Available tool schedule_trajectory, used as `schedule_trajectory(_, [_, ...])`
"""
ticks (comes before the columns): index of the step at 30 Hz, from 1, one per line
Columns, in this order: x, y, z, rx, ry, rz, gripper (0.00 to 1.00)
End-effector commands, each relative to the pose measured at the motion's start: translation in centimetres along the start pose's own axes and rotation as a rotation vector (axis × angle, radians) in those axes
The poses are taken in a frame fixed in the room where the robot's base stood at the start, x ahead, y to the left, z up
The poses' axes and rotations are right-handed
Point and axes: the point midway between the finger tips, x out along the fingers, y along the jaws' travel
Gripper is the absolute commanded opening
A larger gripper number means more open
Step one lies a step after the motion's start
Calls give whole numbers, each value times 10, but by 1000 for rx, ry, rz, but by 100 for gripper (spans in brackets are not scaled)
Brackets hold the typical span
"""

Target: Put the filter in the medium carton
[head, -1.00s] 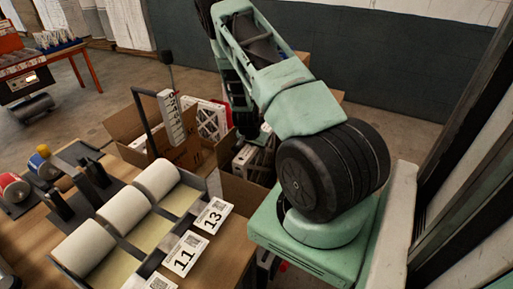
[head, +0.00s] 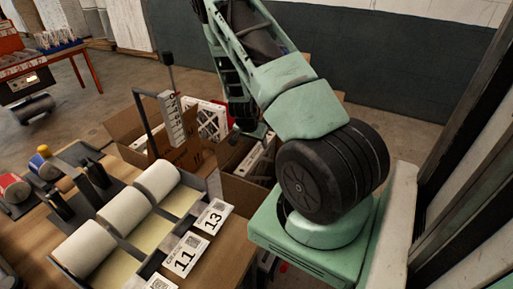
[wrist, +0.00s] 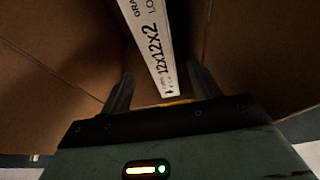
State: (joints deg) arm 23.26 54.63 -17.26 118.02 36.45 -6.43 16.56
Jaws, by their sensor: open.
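A white filter labelled 12x12x2 (wrist: 152,45) stands edge-on inside a brown cardboard carton (wrist: 50,65) in the wrist view. Its near end lies between the spread fingers of my gripper (wrist: 162,82), with a gap on each side. In the head view, a white filter (head: 262,152) shows inside the front right carton (head: 243,190), partly hidden by the carton and my arm. My gripper (head: 257,131) is just above that carton, its fingers mostly hidden there. I cannot tell from size which carton is the medium one.
Another carton (head: 122,127) stands to the left, with white filters (head: 212,120) behind. White rolls (head: 120,215) in a rack and number cards (head: 186,252) are at the front left.

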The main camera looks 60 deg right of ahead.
Motion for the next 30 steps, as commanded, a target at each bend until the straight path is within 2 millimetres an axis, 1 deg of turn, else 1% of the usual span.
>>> schedule_trajectory(1, [-12, -2, 0, -1, 4, -4, 62])
schedule_trajectory(6, [-48, -1, 0, -2, 3, -3, 62])
schedule_trajectory(9, [-63, -1, 0, -2, 3, -1, 62])
schedule_trajectory(12, [-73, 0, 0, -1, 2, -1, 62])
schedule_trajectory(17, [-80, 0, 0, 1, 1, 0, 62])
schedule_trajectory(30, [-80, 0, 0, 1, 1, 0, 62])
